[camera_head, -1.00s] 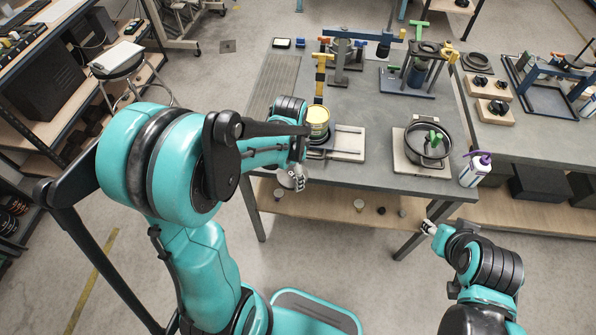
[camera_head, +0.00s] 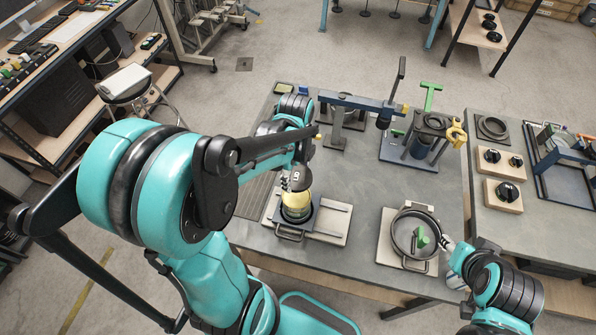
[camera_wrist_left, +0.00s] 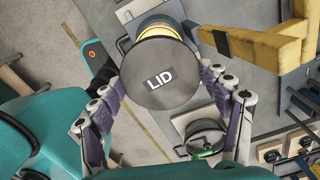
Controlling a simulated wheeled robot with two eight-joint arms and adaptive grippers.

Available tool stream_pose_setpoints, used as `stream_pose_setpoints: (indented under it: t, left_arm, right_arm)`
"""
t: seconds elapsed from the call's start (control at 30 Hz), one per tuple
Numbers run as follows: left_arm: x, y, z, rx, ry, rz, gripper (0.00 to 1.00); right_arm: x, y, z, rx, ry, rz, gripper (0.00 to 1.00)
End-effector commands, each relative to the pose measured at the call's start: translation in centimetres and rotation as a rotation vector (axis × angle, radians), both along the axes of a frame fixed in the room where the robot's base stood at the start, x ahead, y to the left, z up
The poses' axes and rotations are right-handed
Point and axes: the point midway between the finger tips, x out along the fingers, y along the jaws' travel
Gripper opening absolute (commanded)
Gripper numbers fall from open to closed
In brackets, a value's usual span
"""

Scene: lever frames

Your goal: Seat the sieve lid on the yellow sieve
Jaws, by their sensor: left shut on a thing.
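The sieve lid (camera_wrist_left: 160,75) is a dark round disc marked LID in the left wrist view. My left gripper (camera_wrist_left: 163,82) has its fingers on both sides of the lid and is shut on it. The yellow sieve (camera_head: 296,207) stands upright in a dark handled holder on a pale board in the head view. It shows partly behind the lid in the left wrist view (camera_wrist_left: 154,22). In the head view the left gripper (camera_head: 298,182) is right at the sieve's top. Whether lid and sieve touch is unclear. My right gripper (camera_head: 449,248) is beside the pot; its jaws are too small to read.
A dark pot (camera_head: 404,233) with a green-handled thing inside stands on a board to the right. A blue press frame (camera_head: 362,104) and a green-handled stand (camera_head: 424,138) are behind. A large yellow part (camera_wrist_left: 262,45) is close right of the lid. Grey table between is clear.

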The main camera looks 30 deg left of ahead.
Motion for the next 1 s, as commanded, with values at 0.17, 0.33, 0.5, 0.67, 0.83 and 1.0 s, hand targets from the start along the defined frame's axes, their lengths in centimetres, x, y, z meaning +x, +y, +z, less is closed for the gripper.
stream_pose_setpoints:
  t: [0.17,0.33,0.5,0.67,0.83,1.0]
  left_arm:
    - [0.0,0.0,-0.9,0.0,0.0,0.0,0.43]
    - [0.0,0.0,-2.4,0.0,0.0,0.001,0.43]
    - [0.0,0.0,-4.3,0.0,0.0,0.001,0.43]
    - [0.0,0.0,-6.0,0.0,0.0,0.001,0.43]
    - [0.0,0.0,-7.7,0.0,0.0,0.001,0.43]
    - [0.0,0.0,-8.6,0.0,0.0,0.001,0.43]
  right_arm:
    - [0.0,0.0,-0.8,0.0,0.0,0.0,0.4]
    - [0.0,0.0,-1.9,0.0,0.0,0.0,0.4]
    - [0.0,0.0,-3.3,0.0,0.0,0.0,0.4]
    - [0.0,0.0,-4.9,0.0,0.0,0.0,0.4]
    - [0.0,0.0,-6.4,0.0,0.0,0.0,0.4]
    - [0.0,0.0,-7.3,0.0,0.0,0.0,0.4]
